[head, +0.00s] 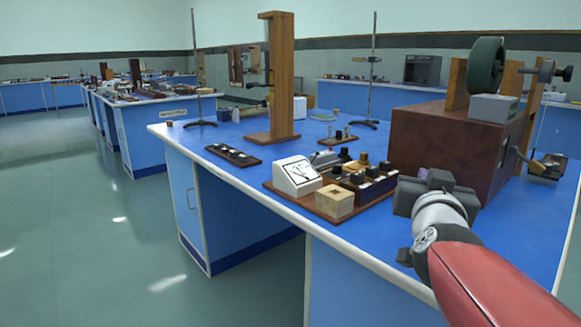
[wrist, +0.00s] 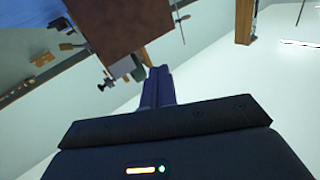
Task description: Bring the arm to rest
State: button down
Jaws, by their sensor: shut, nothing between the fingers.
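My red and silver arm reaches in from the lower right of the head view. It ends in my grey gripper (head: 434,190), which shows over the blue bench top (head: 225,125), in front of a large brown box (head: 450,140). In the wrist view, my gripper's dark fingers (wrist: 158,76) are together at the middle, with nothing seen between them. The gripper's wide dark body fills the bottom of that view. Whether the gripper touches anything on the bench cannot be told from the head view; I see no held object.
A meter and switch board (head: 297,176) lies left of my gripper near the bench's front edge. A tall wooden stand (head: 281,80) and thin metal rod stands rise behind. A dark green wheel (head: 486,65) tops the brown box. Open floor (head: 80,225) lies left.

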jog(key=s+a+f+n+g+y, duration=0.3)
jog(key=a+f+y, duration=0.25)
jog(key=f, duration=0.25)
jog(key=s+a+f+g+b, duration=0.1)
jog(key=s+f+g, duration=0.3)
jog(key=s+f, duration=0.4)
jog(key=s+a+f+n+g+b, duration=0.1)
jog(key=s+f+g+b, duration=0.3)
jog(key=s+f, duration=0.4)
notch_tip(320, 180, down, 5)
jog(key=shift+r+g+b, duration=0.1)
jog(key=shift+g+b, duration=0.2)
jog(key=shift+g, duration=0.2)
